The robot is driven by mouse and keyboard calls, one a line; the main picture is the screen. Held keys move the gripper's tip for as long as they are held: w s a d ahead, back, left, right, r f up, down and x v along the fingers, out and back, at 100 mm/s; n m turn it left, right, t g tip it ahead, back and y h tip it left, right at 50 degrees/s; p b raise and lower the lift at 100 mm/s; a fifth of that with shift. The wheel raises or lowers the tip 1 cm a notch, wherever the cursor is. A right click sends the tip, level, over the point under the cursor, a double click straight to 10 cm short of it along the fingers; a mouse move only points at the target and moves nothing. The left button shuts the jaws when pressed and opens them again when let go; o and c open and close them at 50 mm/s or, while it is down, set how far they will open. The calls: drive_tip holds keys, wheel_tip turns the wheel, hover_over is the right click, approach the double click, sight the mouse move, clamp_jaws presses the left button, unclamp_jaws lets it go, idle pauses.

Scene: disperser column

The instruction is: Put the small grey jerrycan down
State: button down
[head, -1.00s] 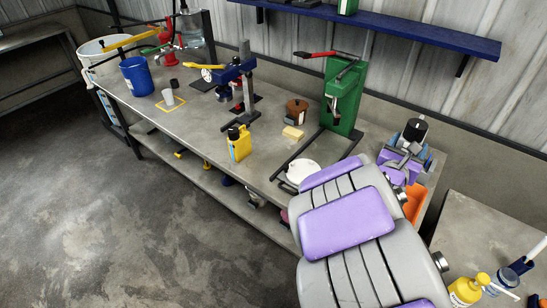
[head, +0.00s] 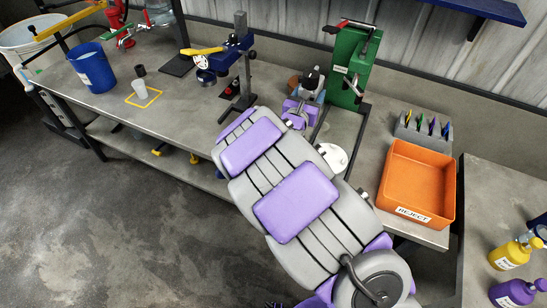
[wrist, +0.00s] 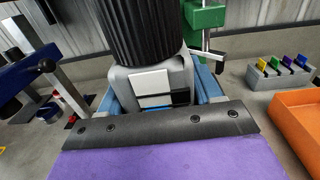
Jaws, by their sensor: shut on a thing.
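The small grey jerrycan (wrist: 130,82) is upright in the wrist view, with a big black ribbed cap and a white and black label on its side. My gripper (wrist: 160,100) is shut on it, a finger on each side of the body. In the head view the jerrycan (head: 311,84) and my gripper (head: 303,103) are over the bench (head: 180,112), in front of the green press. The arm hides the bench front below them, so I cannot tell whether the jerrycan's base touches the top.
The green press (head: 351,70) stands just behind, with a white disc (head: 333,157) by its base. The orange reject tray (head: 412,185) and a grey holder (head: 424,132) are to the right. A blue stand (head: 238,55) is left. Bare bench lies near the yellow square (head: 150,102).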

drive_tip(key=a+f+m+h, duration=0.1)
drive_tip(key=a+f+h, duration=0.1)
drive_tip(key=a+f, duration=1)
drive_tip(key=shift+g, duration=0.4)
drive_tip(key=d+f+b, duration=0.1)
drive_tip(key=f, duration=0.3)
drive_tip(key=d+f, duration=0.1)
drive_tip(key=f, duration=0.2)
drive_tip(key=f+b, duration=0.1)
drive_tip(key=f, duration=0.3)
drive_tip(key=shift+s+d+f+b, duration=0.3)
drive_tip(key=shift+s+d, duration=0.05)
drive_tip(key=shift+d, duration=0.05)
drive_tip(key=shift+d+r, duration=0.1)
drive_tip(key=shift+d, duration=0.35)
drive_tip(key=shift+d+f, duration=0.2)
drive_tip(key=c, duration=0.5)
unclamp_jaws()
drive_tip(key=shift+a, duration=0.15)
drive_tip(key=o, duration=0.3)
drive_tip(key=shift+a, duration=0.35)
